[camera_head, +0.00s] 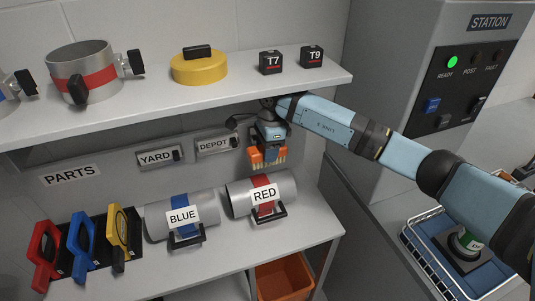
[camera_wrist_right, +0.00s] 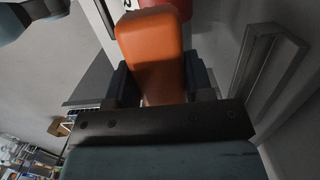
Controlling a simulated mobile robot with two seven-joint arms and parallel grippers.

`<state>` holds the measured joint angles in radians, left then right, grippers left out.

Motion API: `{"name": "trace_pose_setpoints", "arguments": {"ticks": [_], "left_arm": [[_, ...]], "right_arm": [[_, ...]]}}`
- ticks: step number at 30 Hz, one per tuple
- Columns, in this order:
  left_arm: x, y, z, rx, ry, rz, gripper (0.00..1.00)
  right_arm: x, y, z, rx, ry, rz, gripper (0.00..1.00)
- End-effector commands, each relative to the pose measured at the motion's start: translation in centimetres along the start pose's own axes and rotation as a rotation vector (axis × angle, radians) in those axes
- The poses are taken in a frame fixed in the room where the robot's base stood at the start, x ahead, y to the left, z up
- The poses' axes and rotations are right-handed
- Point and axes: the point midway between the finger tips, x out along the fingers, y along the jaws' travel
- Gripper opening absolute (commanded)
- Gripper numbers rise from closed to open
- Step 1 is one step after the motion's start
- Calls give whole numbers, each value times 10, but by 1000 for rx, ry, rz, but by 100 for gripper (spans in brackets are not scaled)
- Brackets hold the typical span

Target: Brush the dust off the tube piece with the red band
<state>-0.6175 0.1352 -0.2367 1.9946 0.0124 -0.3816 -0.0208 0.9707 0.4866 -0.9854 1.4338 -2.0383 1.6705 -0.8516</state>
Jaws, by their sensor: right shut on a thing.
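The tube piece with the red band (camera_head: 240,197) lies on its side on the lower shelf, in a dark cradle, with a "RED" label on its band. My right gripper (camera_head: 268,145) is above it, shut on an orange brush (camera_head: 256,155) with pale bristles pointing down. The bristles look close above the tube; I cannot tell whether they touch it. In the right wrist view the orange brush (camera_wrist_right: 155,62) sits between the fingers, with a red surface (camera_wrist_right: 168,5) beyond it. Dust on the tube is too small to tell. My left gripper is not in view.
The blue-banded tube (camera_head: 155,222) lies just left. Red (camera_head: 42,257), blue (camera_head: 80,243) and yellow (camera_head: 122,232) handled pieces stand further left. The upper shelf (camera_head: 215,95) overhangs my right gripper. An orange bin (camera_head: 284,282) is below. The station cabinet (camera_head: 413,90) stands right.

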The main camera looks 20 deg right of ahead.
Motion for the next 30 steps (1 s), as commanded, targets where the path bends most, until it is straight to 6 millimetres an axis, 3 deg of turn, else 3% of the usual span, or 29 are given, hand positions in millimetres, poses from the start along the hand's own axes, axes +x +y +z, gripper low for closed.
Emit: {"name": "trace_pose_setpoints", "arguments": {"ticks": [1,4,18,30], "left_arm": [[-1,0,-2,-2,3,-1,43],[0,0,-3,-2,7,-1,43],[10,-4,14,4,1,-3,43],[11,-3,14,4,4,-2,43]], "right_arm": [[-14,-6,1,0,-9,-19,29],[-10,-6,1,1,-10,-20,29],[40,-5,-5,0,-7,-14,29],[48,-4,-6,0,-6,-13,29]]}}
